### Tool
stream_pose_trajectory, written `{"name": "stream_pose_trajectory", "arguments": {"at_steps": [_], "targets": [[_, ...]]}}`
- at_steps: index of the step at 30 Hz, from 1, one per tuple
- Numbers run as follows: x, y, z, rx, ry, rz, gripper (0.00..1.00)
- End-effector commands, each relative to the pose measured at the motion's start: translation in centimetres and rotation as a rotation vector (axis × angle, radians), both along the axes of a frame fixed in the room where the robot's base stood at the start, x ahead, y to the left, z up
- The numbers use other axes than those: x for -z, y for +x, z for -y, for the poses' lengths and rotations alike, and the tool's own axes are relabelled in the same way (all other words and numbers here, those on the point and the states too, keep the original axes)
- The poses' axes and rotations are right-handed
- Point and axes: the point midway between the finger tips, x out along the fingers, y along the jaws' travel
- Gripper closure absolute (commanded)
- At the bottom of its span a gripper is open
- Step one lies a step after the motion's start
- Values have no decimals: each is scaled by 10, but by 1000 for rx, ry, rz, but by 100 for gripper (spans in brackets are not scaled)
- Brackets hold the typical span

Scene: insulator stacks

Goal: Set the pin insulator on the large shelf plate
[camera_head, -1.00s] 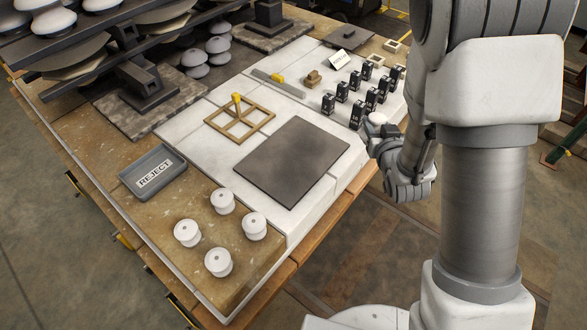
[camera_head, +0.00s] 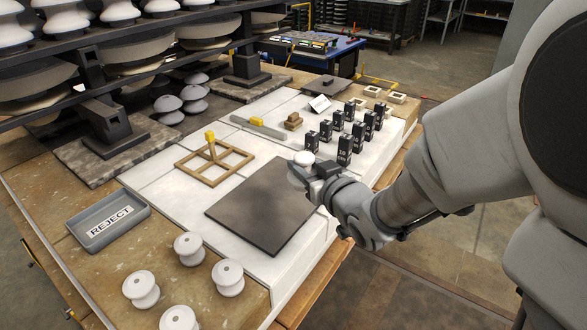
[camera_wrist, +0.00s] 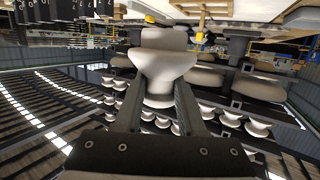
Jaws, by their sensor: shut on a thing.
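My gripper (camera_head: 318,172) is shut on a white pin insulator (camera_head: 300,168) at the far right corner of a large dark square plate (camera_head: 264,208). The plate lies flat and bare on the white tabletop. In the wrist view, the insulator (camera_wrist: 162,65) sits between the two fingers of my gripper (camera_wrist: 158,105), its wide flared rim outward. The gripper hides part of the insulator in the head view. I cannot tell how high it is above the plate.
Dark labelled blocks (camera_head: 344,150) stand just beyond the gripper. A wooden frame (camera_head: 214,162) with a yellow-topped post lies behind the plate. White spools (camera_head: 228,278) and a grey REJECT tray (camera_head: 108,220) are at the front left. A loaded rack (camera_head: 110,70) stands at the back left.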

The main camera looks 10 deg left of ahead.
Motion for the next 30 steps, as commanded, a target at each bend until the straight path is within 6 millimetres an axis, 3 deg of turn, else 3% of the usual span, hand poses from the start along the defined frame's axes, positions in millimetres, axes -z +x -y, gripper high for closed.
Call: {"name": "stream_pose_trajectory", "arguments": {"at_steps": [12, 20, 27, 30], "targets": [[55, 32, -84, -4, 0, 0, 100], [67, 39, -97, 1, 0, 0, 100], [101, 39, -97, 0, -1, -1, 100], [104, 39, -97, 1, 1, 0, 100]]}}
